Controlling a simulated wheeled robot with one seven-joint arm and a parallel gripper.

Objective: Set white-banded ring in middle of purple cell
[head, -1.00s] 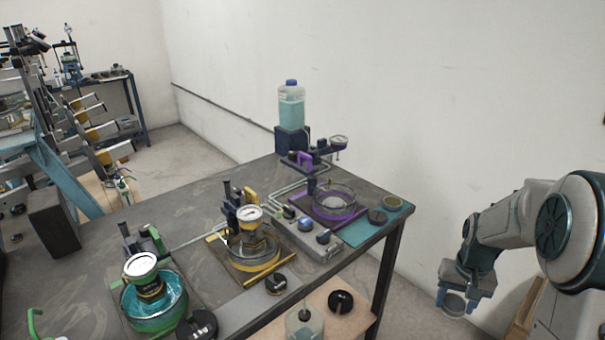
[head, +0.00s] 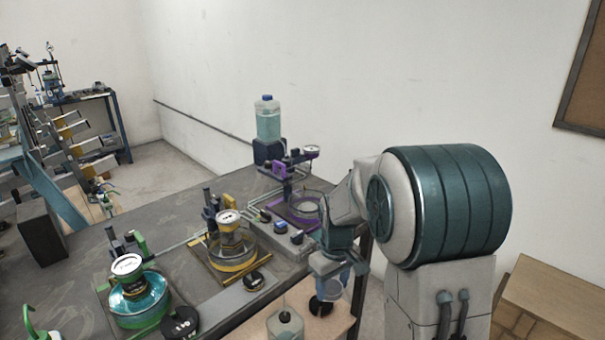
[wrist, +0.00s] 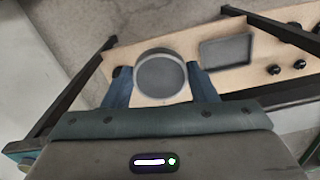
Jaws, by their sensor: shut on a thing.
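My gripper (wrist: 160,88) is shut on a round grey ring (wrist: 160,76) with a pale rim, held between its two blue fingers in the wrist view. In the head view the ring (head: 330,288) hangs below my gripper (head: 331,275), off the bench's right front edge and above the lower shelf. The purple cell (head: 292,210) is a clear round dish in a purple frame at the bench's far right end, behind and left of my gripper. My arm hides part of its right side.
A control box with knobs (head: 288,236) stands in front of the purple cell. The yellow cell (head: 232,262) and green cell (head: 140,300) each hold a gauge-topped piece. A bottle (head: 267,120) stands behind. The lower shelf (wrist: 205,48) carries a grey tray (wrist: 227,52) and black knobs.

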